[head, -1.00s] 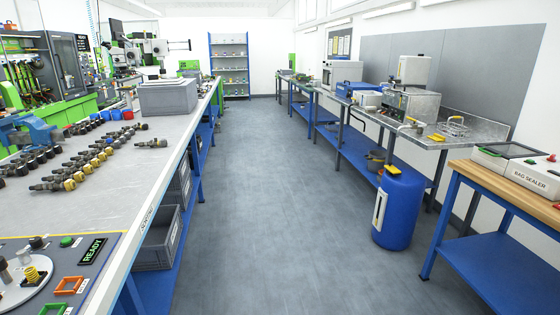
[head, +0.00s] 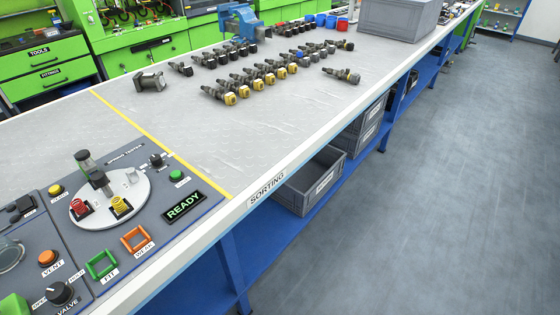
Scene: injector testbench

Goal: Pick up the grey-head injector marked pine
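Several injectors lie in rows on the sorting bench (head: 290,130). The nearest row has yellow heads (head: 230,98); the row behind has dark, black or grey heads (head: 187,70). One injector (head: 342,75) lies apart to the right of the rows, with a yellowish band at its end. I cannot tell which injector is the grey-head one marked pine; no marking on them is readable at this size. My gripper is not in view.
A spring tester panel (head: 140,235) with a READY display (head: 184,206) fills the near left. A blue vise (head: 240,22), coloured cups (head: 320,20) and a grey crate (head: 398,18) stand behind the injectors. Bare bench lies before the rows; the aisle floor (head: 460,180) is clear.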

